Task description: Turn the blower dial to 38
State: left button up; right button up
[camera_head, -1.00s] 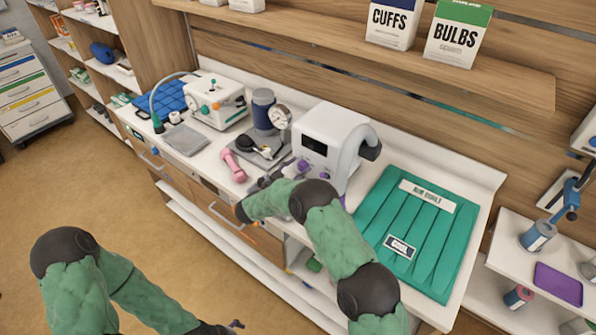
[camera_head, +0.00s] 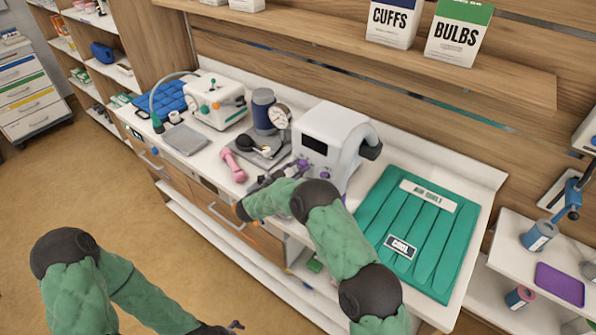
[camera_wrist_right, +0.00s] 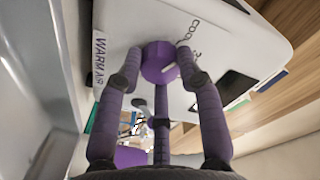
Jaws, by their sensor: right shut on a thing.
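The blower (camera_head: 338,128) is a white box with a dark display, standing at the back of the counter. Its purple dial (camera_wrist_right: 158,62) has a pale pointer mark and sits between my right gripper's fingertips in the right wrist view. My right gripper (camera_wrist_right: 160,66) is shut on the dial, one finger on each side. In the head view my right gripper is low at the blower's front, partly hidden by my arm. The display's reading and the dial's number cannot be made out. My left gripper (camera_head: 236,326) is at the bottom edge, away from the counter, its jaws unclear.
A green air quilt (camera_head: 415,225) lies right of the blower. Left of it are a pink dumbbell (camera_head: 233,165), a gauge with a dark blue cylinder (camera_head: 264,111) and a white box device (camera_head: 216,102). A wooden shelf (camera_head: 400,65) overhangs the back.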

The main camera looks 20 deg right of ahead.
jog(key=shift+f+m+b, duration=0.1)
jog(key=shift+m+b, duration=0.5)
jog(key=shift+m, duration=0.1)
jog(key=m+y+b, duration=0.1)
jog(key=m+b, duration=1.2)
jog(key=b, duration=0.2)
jog(key=shift+s+d, duration=0.1)
jog(key=shift+m+t+b, duration=0.3)
jog(key=shift+m+b, duration=0.7)
jog(key=shift+b, duration=0.3)
jog(key=o, duration=1.1)
jog(key=shift+o, duration=0.2)
jog(key=v, duration=1.2)
jog(key=shift+s+r, duration=0.1)
jog(key=shift+r, duration=0.2)
